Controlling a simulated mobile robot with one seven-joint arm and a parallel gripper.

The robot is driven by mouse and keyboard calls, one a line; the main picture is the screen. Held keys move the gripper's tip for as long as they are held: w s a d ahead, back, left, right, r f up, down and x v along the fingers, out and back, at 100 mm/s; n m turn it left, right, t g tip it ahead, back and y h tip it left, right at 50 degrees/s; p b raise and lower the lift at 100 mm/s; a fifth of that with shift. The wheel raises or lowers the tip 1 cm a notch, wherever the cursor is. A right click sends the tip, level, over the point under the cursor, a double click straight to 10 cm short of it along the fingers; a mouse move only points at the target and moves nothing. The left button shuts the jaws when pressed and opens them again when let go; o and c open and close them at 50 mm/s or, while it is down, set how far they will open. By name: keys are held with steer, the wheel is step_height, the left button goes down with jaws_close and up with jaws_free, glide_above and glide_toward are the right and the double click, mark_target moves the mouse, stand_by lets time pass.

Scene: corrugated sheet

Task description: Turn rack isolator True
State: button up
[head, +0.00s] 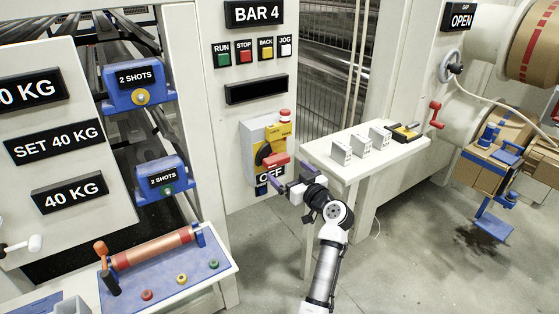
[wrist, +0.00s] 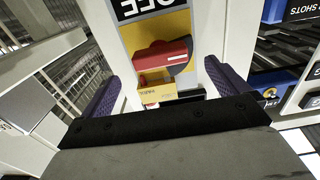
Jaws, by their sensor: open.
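The rack isolator (head: 263,153) is a yellow and black rotary switch with a red handle (head: 277,159), on a grey box (head: 252,141) of the white panel. An OFF label (head: 270,174) sits below it. In the wrist view the isolator's yellow plate (wrist: 185,25) and red handle (wrist: 158,53) show upside down, with a small yellow block (wrist: 156,94) by the handle. My gripper (head: 287,179) is open just in front of and below the switch. In the wrist view its purple fingers (wrist: 161,88) stand apart with the handle seen between them; contact cannot be told.
A red push button (head: 285,116) is above the switch. Right of my arm, a white bench (head: 369,158) holds small white boxes (head: 360,143) and a yellow-black item (head: 407,132). A blue tray with a red roller (head: 153,250) lies left.

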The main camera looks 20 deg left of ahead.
mark_target(280, 164)
steer(key=p+x, duration=0.1)
steer(key=x, duration=0.5)
steer(key=shift+c, duration=0.3)
steer(key=c, duration=0.9)
